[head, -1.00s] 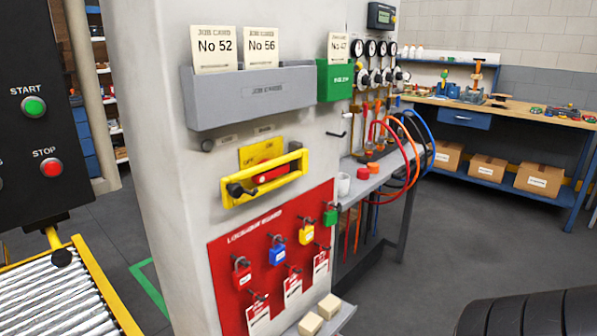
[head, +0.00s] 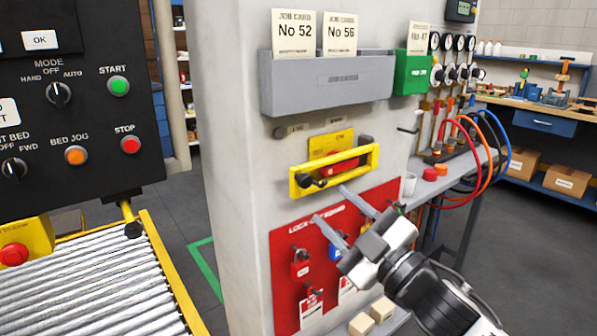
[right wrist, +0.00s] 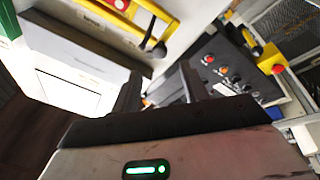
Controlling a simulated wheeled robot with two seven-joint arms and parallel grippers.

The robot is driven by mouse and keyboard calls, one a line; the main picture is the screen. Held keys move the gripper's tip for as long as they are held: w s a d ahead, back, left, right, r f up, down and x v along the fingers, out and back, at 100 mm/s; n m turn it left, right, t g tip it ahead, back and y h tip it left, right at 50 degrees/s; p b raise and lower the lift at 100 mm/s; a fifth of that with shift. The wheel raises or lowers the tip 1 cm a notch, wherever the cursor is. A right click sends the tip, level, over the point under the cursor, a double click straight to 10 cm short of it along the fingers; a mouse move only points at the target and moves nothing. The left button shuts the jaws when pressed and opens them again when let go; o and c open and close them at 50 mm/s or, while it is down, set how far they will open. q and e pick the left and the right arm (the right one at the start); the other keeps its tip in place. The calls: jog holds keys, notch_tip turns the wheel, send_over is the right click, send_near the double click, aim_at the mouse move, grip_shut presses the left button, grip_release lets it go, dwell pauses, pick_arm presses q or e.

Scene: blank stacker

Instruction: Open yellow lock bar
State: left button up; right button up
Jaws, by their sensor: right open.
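The yellow lock bar (head: 345,165) is a rectangular yellow frame on the pale column, in front of a red switch handle (head: 342,168) and a yellow plate (head: 330,142). A dark knob (head: 309,182) sits at its lower left end. The bar also shows at the top of the right wrist view (right wrist: 150,14). My right gripper (head: 340,205) is open and empty, its fingers just below the bar and apart from it, over the red lockout board (head: 282,250). My left gripper is not in view.
A grey job card holder (head: 325,95) and a green box (head: 412,75) hang above the bar. Padlocks, such as a red one (head: 300,263), hang below. A control panel (head: 75,110) and roller conveyor (head: 90,290) stand at left. Hoses (head: 490,150) are at right.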

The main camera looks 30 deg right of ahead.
aim_at(307, 184)
jog(key=p+x, duration=0.1)
jog(key=x, duration=0.9)
jog(key=shift+w+r+p, duration=0.1)
jog(key=shift+w+p, duration=0.2)
jog(key=shift+p, duration=0.1)
jog(key=shift+c, duration=0.2)
grip_shut()
